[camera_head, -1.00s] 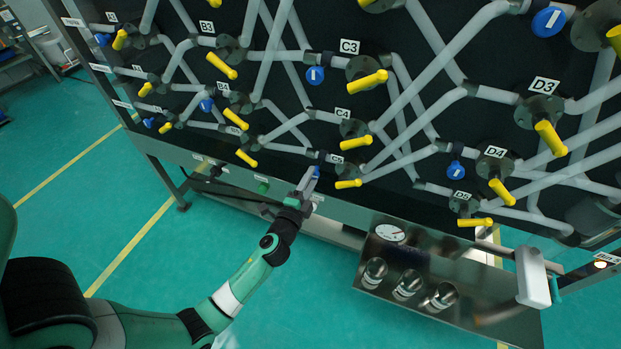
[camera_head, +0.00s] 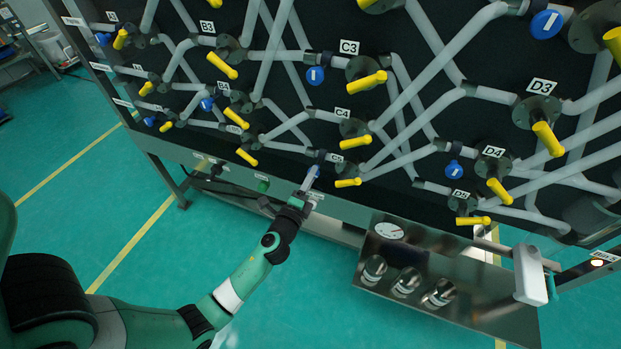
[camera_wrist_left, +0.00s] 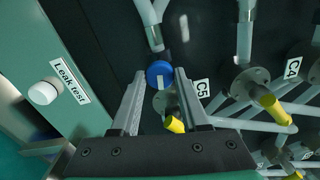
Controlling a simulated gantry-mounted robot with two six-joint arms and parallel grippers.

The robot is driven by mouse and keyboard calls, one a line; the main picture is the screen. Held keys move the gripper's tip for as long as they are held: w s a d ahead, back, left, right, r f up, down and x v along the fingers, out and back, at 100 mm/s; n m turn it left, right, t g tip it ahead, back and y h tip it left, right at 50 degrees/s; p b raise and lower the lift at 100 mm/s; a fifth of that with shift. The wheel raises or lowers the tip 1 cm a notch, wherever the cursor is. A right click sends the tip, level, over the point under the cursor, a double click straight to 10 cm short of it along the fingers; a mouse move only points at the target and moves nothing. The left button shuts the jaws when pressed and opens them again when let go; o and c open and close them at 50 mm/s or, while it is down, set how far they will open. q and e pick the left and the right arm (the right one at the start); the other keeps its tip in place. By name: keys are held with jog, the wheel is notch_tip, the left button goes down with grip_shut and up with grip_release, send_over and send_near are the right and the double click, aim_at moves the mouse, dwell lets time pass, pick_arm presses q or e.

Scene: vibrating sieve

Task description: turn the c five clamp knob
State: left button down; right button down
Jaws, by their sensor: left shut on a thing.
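The C5 clamp knob is a round blue knob (camera_wrist_left: 159,73) beside the C5 label (camera_wrist_left: 203,88) in the left wrist view. In the head view only a bit of the blue knob (camera_head: 315,171) shows past the fingers, left of the C5 valve's yellow handle (camera_head: 348,183). My left gripper (camera_head: 311,178) reaches up to the knob from below. In the left wrist view its two fingers (camera_wrist_left: 157,84) lie on either side of the knob, shut on it. My right gripper is in neither current view.
The yellow C5 handle (camera_wrist_left: 175,124) sits close to the right finger in the wrist view. A white Leak test button (camera_wrist_left: 42,93) is on the green panel. Pipes and yellow-handled valves fill the black board.

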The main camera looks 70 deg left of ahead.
pick_arm(q)
jog(key=shift+c, duration=2)
grip_release()
jog(key=shift+s, duration=0.1)
jog(key=v, duration=1.1)
jog(key=shift+d, duration=0.25)
jog(key=shift+s, duration=0.1)
